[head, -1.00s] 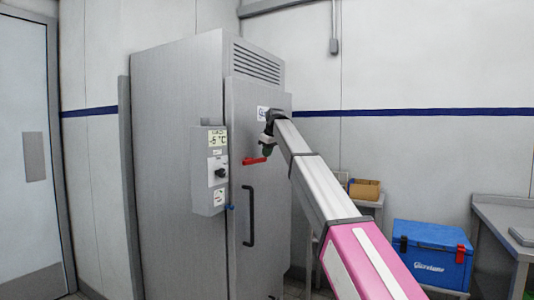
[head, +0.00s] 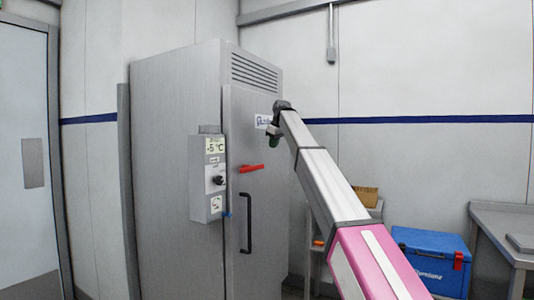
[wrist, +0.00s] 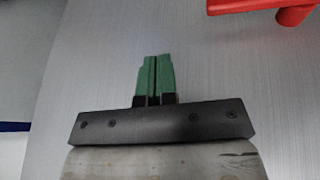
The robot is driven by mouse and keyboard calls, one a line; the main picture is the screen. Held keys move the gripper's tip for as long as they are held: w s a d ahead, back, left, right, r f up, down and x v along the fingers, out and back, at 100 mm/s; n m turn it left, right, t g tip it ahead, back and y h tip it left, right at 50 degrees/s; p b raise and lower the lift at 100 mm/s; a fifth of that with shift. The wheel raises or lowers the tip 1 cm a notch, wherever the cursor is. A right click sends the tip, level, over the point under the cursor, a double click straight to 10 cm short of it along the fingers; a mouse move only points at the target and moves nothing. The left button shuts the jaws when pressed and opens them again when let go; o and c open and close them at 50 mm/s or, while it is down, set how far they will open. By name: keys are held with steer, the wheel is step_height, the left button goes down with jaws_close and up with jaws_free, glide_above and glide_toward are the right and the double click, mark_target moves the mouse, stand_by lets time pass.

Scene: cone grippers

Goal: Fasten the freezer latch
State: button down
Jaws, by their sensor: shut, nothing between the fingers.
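The freezer's red latch handle (head: 251,168) sits on the door front near its left edge and lies about level, tilted slightly up to the right. In the wrist view the red latch (wrist: 255,5) shows at the top right, cut off by the frame edge. My gripper (head: 275,141) is to the right of the latch and a little above it, apart from it. In the wrist view its green fingers (wrist: 154,60) are together and empty in front of the grey door. The freezer door (head: 262,215) appears closed against the cabinet.
A black vertical door handle (head: 246,223) is below the latch. A grey control box (head: 208,178) reading -5 °C juts out to the left. A blue cooler (head: 430,262) and a metal table (head: 495,225) stand at the right.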

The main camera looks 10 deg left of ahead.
steer(key=shift+w+d+r, duration=1.1)
steer(key=shift+r, duration=0.05)
steer(key=shift+f, duration=0.1)
